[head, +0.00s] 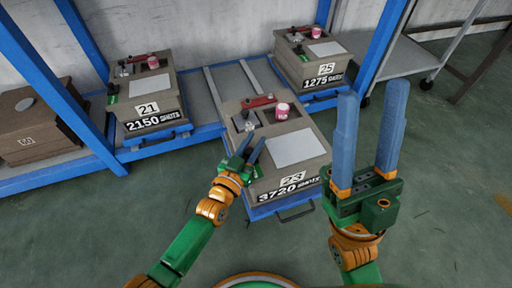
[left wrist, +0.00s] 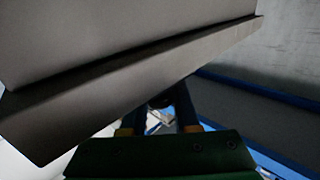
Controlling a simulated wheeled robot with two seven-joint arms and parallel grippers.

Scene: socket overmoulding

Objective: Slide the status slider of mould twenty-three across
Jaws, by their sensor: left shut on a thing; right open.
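Mould twenty-three (head: 318,169) is a grey-brown block in the middle of the head view, on a blue-edged pulled-out tray. Its front label reads 23 and 3720 shots. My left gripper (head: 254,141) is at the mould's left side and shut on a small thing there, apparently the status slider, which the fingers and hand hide. In the left wrist view the mould's grey side and a dark ledge fill the upper part, above the fingers (left wrist: 163,120). My right gripper (head: 373,110) is open and empty, raised at the right of mould twenty-three.
Mould 21 (head: 170,104) stands on the blue rack at left, with a green marker (head: 112,89) on its side. Mould 25 (head: 335,68) stands at back right. Mould twenty-three carries a pink cup (head: 282,111), red bar and white plate (head: 291,148). The green floor in front is clear.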

